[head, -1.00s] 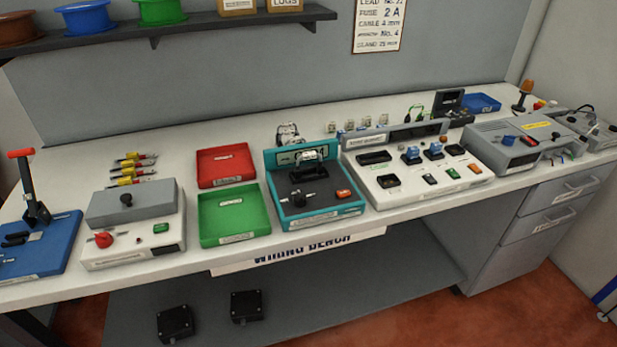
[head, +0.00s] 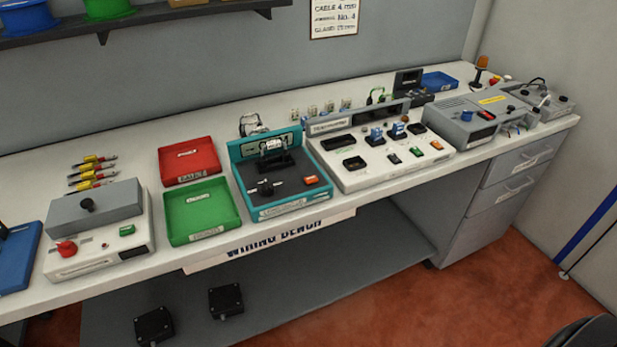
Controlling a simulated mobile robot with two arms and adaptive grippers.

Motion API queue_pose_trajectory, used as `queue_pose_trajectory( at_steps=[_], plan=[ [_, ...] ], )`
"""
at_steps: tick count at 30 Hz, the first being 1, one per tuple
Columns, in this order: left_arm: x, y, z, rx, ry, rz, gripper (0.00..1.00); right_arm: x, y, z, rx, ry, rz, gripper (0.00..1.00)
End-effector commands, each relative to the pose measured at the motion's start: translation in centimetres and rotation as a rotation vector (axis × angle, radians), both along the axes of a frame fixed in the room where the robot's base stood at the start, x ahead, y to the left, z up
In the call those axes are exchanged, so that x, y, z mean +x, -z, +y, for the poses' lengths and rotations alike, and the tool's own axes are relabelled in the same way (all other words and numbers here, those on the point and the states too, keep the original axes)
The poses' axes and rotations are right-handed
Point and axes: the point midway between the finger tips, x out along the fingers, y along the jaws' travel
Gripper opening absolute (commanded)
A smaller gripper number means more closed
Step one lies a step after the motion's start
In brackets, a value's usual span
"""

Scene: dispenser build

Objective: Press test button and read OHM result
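No test button marked OHM can be read at this size. A white sloped console (head: 372,173) stands right of the middle of the bench, with black recesses, blue parts and small buttons. Its green button (head: 415,152) and orange button (head: 436,145) are near the front right. A dark strip (head: 358,117) runs along its raised back; no reading is legible. Neither gripper is in view.
The wiring bench (head: 125,273) also holds a teal fixture (head: 268,207), a red tray (head: 188,145), a green tray (head: 200,216) and a grey-white box with a red knob (head: 66,249). Drawers (head: 513,185) sit below right. A dark rounded shape (head: 586,334), unclear, is at bottom right.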

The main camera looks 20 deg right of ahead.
Motion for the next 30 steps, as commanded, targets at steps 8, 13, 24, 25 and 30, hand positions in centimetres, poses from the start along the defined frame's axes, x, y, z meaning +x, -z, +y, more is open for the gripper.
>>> queue_pose_trajectory(
  at_steps=[8, 13, 24, 25, 30],
  plan=[
    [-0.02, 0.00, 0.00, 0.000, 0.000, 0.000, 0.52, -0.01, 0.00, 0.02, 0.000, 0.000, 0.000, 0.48],
    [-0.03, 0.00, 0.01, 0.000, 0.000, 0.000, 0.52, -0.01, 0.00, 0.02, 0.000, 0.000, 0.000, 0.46],
    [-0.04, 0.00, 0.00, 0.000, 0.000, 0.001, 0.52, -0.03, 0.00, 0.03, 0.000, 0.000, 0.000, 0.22],
    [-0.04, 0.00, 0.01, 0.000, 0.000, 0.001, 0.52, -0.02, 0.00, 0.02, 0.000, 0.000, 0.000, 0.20],
    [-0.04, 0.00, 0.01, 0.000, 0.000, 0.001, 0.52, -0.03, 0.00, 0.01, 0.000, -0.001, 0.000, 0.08]
  ],
)
